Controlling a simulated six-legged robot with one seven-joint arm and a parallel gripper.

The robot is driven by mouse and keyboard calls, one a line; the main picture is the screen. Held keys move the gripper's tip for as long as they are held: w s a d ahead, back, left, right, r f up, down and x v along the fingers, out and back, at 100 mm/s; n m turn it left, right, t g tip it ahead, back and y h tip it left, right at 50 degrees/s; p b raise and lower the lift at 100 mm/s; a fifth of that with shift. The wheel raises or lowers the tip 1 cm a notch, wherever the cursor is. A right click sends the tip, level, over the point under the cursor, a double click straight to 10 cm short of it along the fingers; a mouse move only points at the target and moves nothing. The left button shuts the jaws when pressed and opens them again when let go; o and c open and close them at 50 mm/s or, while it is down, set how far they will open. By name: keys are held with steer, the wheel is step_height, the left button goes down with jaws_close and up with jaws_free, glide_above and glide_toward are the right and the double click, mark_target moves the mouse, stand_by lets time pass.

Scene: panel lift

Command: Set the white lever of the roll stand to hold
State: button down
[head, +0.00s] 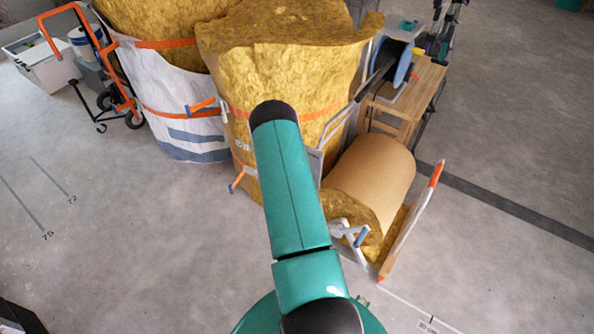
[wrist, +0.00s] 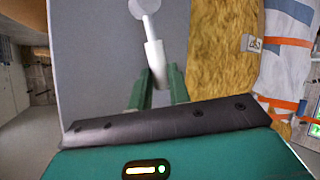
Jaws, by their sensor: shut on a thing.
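The white lever (wrist: 153,55) shows in the wrist view, hanging from a round pale pivot on a flat grey panel (wrist: 90,60). My gripper (wrist: 159,78) is shut on the lever's lower end, a green finger on either side. The lever's tip is partly hidden between the fingers. No hold mark is legible. In the head view a brown roll (head: 375,170) with yellow wool at its near end lies at right of centre. A grey plate (head: 314,165) stands at its left. My green arm covers the gripper and lever there.
Large yellow wool rolls (head: 285,75) stand behind my arm, one in a white wrap with orange straps (head: 185,135). A wooden bench (head: 415,95) stands at the back right. An orange-tipped pole (head: 412,220) lies right of the brown roll.

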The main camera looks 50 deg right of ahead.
steer(key=shift+w+a+f+n+g, duration=0.1)
steer(key=shift+w+f+n+g, duration=0.15)
steer(key=shift+w+n+g, duration=0.6)
steer(key=shift+w, duration=0.25)
steer(key=c, duration=1.6)
jaws_free()
steer(key=shift+s, duration=0.1)
steer(key=v, duration=1.3)
steer(key=shift+s+a+r, duration=0.1)
steer(key=shift+a+r, duration=0.15)
steer(key=shift+r, duration=0.1)
